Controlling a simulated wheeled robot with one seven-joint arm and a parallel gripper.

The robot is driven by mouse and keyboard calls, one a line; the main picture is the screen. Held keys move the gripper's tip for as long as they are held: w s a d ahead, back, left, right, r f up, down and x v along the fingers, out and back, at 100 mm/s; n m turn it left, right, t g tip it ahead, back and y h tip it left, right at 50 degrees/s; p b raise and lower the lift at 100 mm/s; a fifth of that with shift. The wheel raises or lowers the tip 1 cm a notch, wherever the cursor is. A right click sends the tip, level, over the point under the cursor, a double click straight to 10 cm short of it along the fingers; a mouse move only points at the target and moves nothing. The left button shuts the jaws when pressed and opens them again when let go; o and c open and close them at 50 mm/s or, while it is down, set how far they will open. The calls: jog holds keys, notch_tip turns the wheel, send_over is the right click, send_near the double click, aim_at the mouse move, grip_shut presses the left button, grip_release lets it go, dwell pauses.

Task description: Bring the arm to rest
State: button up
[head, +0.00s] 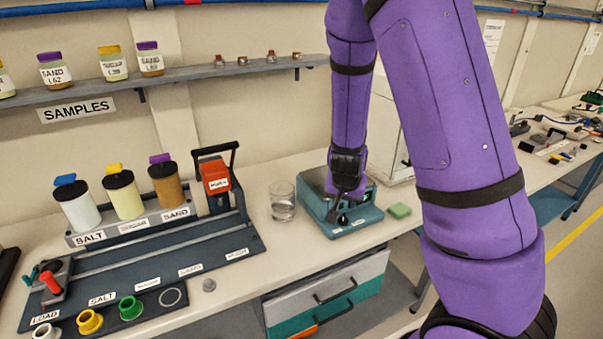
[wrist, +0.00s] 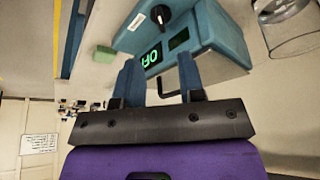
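My purple arm reaches down from the upper right in the head view. My gripper (head: 343,192) is in front of the teal instrument box (head: 356,222) on the bench, hiding part of its front and top. In the wrist view two blue fingers of my gripper (wrist: 158,78) stand apart, with nothing seen held between them.
A glass beaker (head: 282,203) stands left of the box and a green block (head: 399,211) lies to its right. A dosing rack (head: 150,255) with salt and sand canisters fills the left bench. A shelf (head: 190,76) of jars runs above. Drawers (head: 325,295) are below.

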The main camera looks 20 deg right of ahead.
jog(key=shift+r, duration=0.1)
jog(key=s+a+r+n+t+y, duration=0.1)
jog(key=s+a+r+n+y, duration=0.2)
jog(key=r, duration=0.6)
jog(key=s+a+r+n+y, duration=0.1)
jog(key=s+a+r+y, duration=0.15)
jog(key=a+r, duration=0.4)
jog(key=s+d+r+n+h, duration=0.1)
jog(key=s+r+n+h, duration=0.1)
jog(key=s+r, duration=1.1)
jog(key=s+n, duration=0.1)
jog(key=s, duration=0.3)
jog(key=shift+s+r+n+t+h, duration=0.25)
jog(key=shift+s+n+t+h, duration=0.05)
jog(key=shift+n+t+h, duration=0.1)
